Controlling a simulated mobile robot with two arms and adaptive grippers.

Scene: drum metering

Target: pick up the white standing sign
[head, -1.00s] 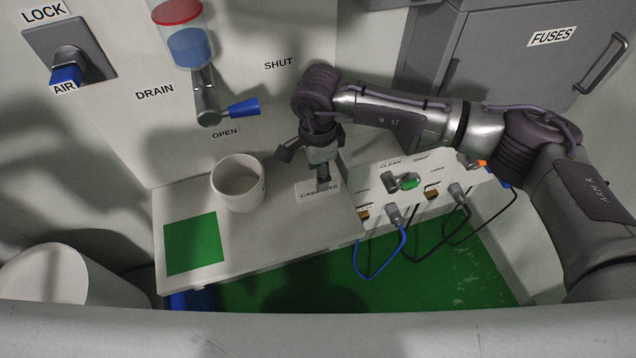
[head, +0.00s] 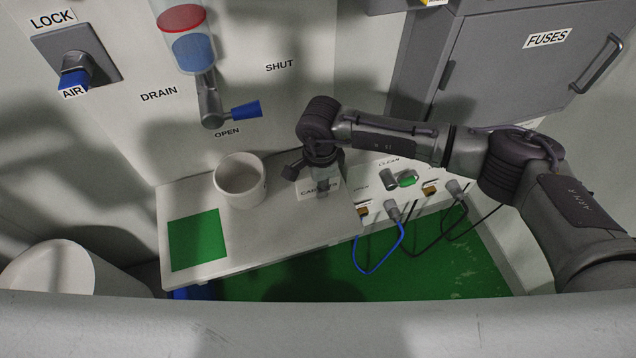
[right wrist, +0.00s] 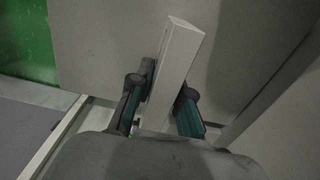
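The white standing sign (head: 307,193) stands on the pale shelf board (head: 285,235), right of the white cup. Its lettering is partly hidden by my right gripper (head: 323,188), which points down at it from above. In the right wrist view the sign shows from above as a pale narrow bar (right wrist: 176,60) between the two fingers of my right gripper (right wrist: 168,85). The fingers are very close to its two sides; I cannot tell whether they press on it. My left gripper is not in view.
A white cup (head: 240,182) and a green square (head: 197,241) are on the board's left part. The drain valve with its blue handle (head: 246,111) is on the wall behind. Right of the board is a panel with a green switch (head: 407,178) and plugged cables (head: 394,210).

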